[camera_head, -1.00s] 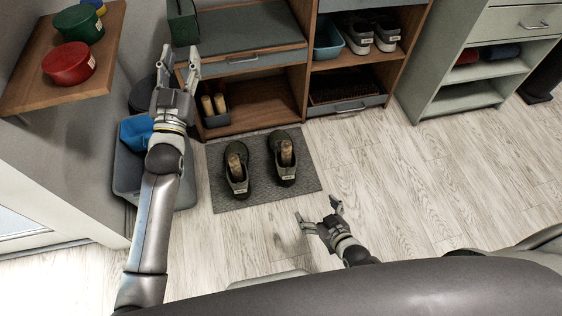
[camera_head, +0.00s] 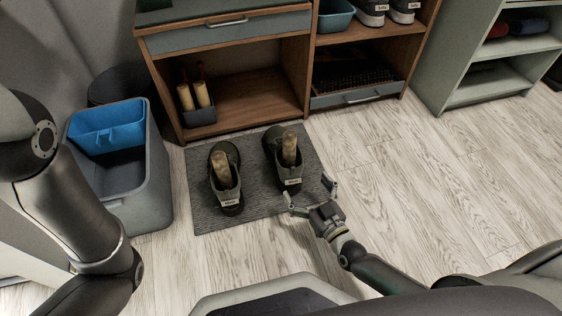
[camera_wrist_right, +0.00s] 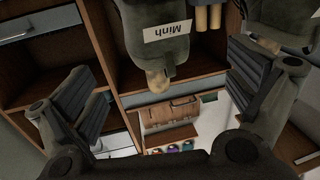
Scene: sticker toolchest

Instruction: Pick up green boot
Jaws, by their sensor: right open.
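Two dark green boots with wooden inserts and white labels stand on a grey mat (camera_head: 202,218): the left boot (camera_head: 226,196) and the right boot (camera_head: 284,172). My right gripper (camera_head: 308,189) is open and empty at the near side of the right boot, its fingers pointing towards it. In the right wrist view a green boot (camera_wrist_right: 145,52) labelled "Minh" appears upside down between the open fingers, apart from them. My left arm shows at the left, but its gripper is out of view.
A wooden cabinet (camera_head: 262,101) with brushes (camera_head: 200,92) stands behind the mat. A grey bin (camera_head: 150,200) with a blue insert (camera_head: 106,124) is left of the mat. A pale shelf unit (camera_head: 487,84) stands at the back right. The floor right of the mat is clear.

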